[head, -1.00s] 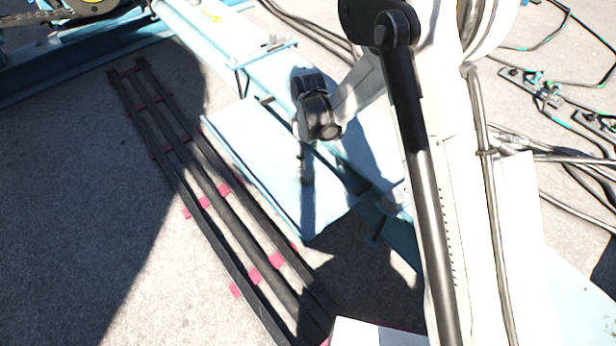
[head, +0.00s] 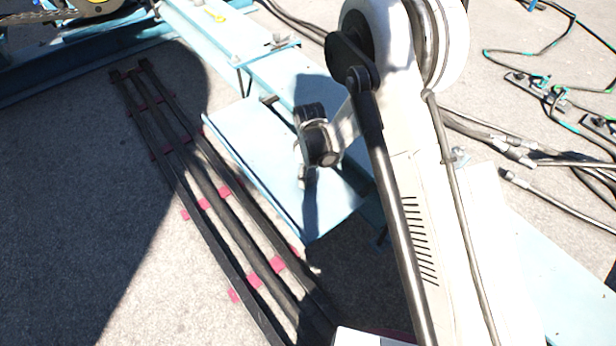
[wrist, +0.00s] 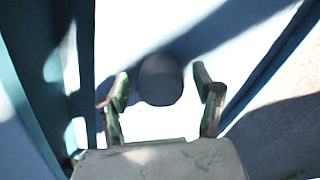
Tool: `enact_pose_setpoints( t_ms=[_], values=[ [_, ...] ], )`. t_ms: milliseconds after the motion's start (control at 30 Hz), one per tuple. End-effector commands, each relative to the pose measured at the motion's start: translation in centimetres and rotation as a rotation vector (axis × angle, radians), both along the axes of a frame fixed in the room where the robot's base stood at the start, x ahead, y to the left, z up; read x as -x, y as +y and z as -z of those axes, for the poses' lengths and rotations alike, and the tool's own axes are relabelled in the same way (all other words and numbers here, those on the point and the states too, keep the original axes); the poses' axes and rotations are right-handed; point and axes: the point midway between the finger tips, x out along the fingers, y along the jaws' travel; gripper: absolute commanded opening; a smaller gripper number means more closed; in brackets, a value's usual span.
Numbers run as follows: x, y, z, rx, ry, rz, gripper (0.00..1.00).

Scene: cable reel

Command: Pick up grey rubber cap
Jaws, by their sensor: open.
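The grey rubber cap (wrist: 160,80) shows in the wrist view as a dark grey round shape over a pale blue surface. My gripper (wrist: 161,92) is open, with one finger on the left and one on the right of the cap. Gaps show between both fingers and the cap, and nothing is held. In the head view my gripper (head: 307,178) is small and dark, over the pale blue plate (head: 245,140). I cannot make out the cap there.
Blue beams (head: 240,45) run behind the plate. Long dark rails with red pieces (head: 190,175) lie on the ground to the left. Cables (head: 550,160) and black fittings (head: 540,95) lie at the right. Open ground shows at far left.

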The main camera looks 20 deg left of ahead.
Motion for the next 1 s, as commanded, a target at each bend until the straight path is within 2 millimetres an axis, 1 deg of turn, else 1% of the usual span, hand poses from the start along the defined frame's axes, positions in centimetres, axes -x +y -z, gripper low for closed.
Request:
enact_pose_setpoints(
  t_ms=[200,567,833,1000],
  values=[
    [0.0,0.0,0.0,0.000,0.000,0.000,0.64],
    [0.0,0.0,0.0,0.000,0.000,0.000,0.15],
    [0.0,0.0,-0.1,0.000,0.000,0.000,0.15],
    [0.0,0.0,-1.1,0.000,0.000,0.000,0.15]
  ],
)
